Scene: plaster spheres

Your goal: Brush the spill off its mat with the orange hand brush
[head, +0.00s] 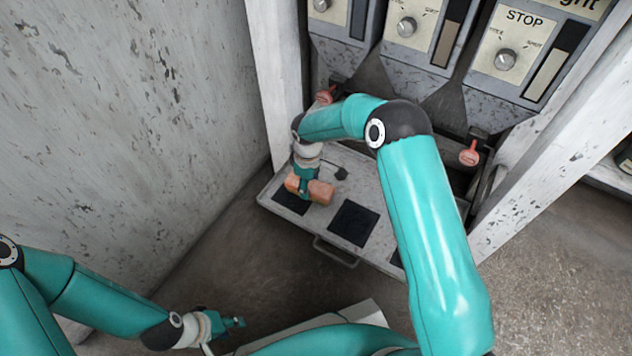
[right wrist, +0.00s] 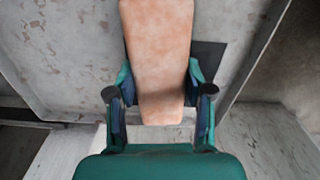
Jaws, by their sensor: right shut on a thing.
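The orange hand brush (head: 319,191) is a pale orange block in the head view, over the left end of the grey tray (head: 319,233). My right gripper (head: 305,181) points down and is shut on it. In the right wrist view the brush (right wrist: 158,55) sits between both fingers. The left dark mat (head: 290,203) is partly hidden under the brush; a middle mat (head: 353,223) shows bare. I cannot make out the spill for certain. A small dark shape (head: 341,173) lies behind the brush. My left gripper (head: 237,322) is low at the left, empty, its opening unclear.
A third mat (head: 397,258) is mostly hidden by my right arm. The tray has a front handle (head: 336,252). A wall (head: 150,110) stands left, a white post (head: 275,80) beside the tray, and dial panels (head: 415,28) behind.

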